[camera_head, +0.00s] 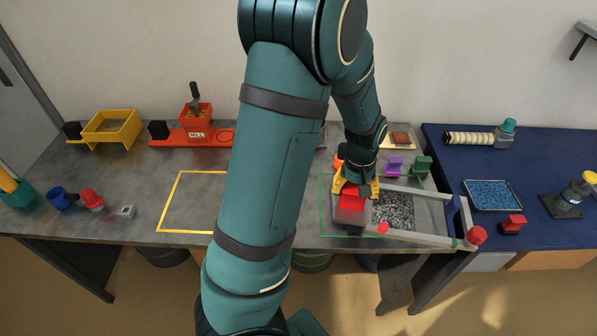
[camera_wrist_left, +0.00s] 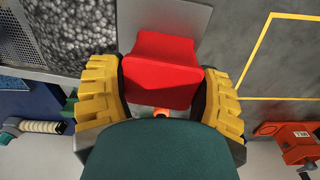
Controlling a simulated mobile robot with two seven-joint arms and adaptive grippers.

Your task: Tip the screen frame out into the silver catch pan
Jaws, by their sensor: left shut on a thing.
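My left gripper (camera_head: 356,188) is shut on a red handle block (camera_head: 351,201) at the front right of the grey table. In the left wrist view its yellow fingers (camera_wrist_left: 163,88) press both sides of the red block (camera_wrist_left: 162,68). The block adjoins a grey plate (camera_wrist_left: 182,18), beside a bed of dark grey granules (camera_wrist_left: 85,28) and perforated metal. In the head view the granules (camera_head: 394,211) lie right of the handle, between two pale rails (camera_head: 425,237). This looks like the screen frame; my gripper partly hides it. I cannot clearly tell the silver catch pan. My right gripper is not in view.
A silver-rimmed tray of blue pellets (camera_head: 492,209) sits on the blue table at right. A red mill (camera_head: 196,125) and yellow frame (camera_head: 112,127) stand at the back left. Purple (camera_head: 393,166) and green (camera_head: 422,166) items stand behind the granules. The yellow outlined area (camera_head: 195,205) looks empty.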

